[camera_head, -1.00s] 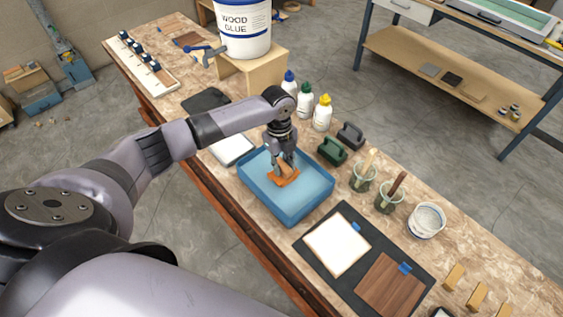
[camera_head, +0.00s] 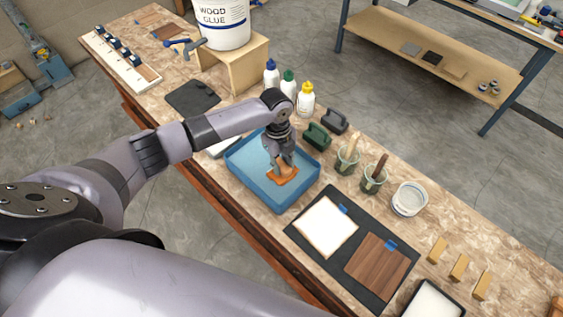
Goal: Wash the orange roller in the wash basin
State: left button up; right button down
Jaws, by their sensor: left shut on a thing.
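The blue wash basin (camera_head: 252,183) stands on the workbench, with light blue water or a light blue floor inside. My left gripper (camera_head: 283,166) reaches down into the basin and is shut on the orange roller (camera_head: 284,178). The roller is low inside the basin, right of its middle and near the right wall. The fingers hide part of the roller, and I cannot tell how deep it sits. My right gripper is not in view.
Glue bottles (camera_head: 305,98), a green block-like tool (camera_head: 317,137) and cups with brushes (camera_head: 347,160) stand behind and right of the basin. A dark mat (camera_head: 335,250) with white and brown panels lies in front right. A glue bucket (camera_head: 222,25) stands on a wooden stand.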

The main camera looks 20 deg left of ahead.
pick_arm(q)
jog(key=shift+w+a+b, duration=0.2)
jog(key=shift+w+a, duration=0.15)
jog(key=shift+a, duration=0.6)
jog(key=shift+w+a+b, duration=0.2)
jog(key=shift+w+a, duration=0.1)
jog(key=shift+a, duration=0.6)
jog(key=shift+w+a+b, duration=0.2)
jog(key=shift+w+a, duration=0.15)
jog(key=shift+a, duration=0.6)
jog(key=shift+s+d+r+p, duration=0.1)
jog(key=shift+s+d+p, duration=0.15)
jog(key=shift+d+p, duration=0.35)
jog(key=shift+s+d+p, duration=0.3)
jog(key=shift+d, duration=0.6)
jog(key=shift+s+d+r+p, duration=0.1)
jog(key=shift+s+d+p, duration=0.15)
jog(key=shift+d+p, duration=0.35)
jog(key=shift+s+d+f, duration=0.2)
jog(key=shift+d, duration=0.6)
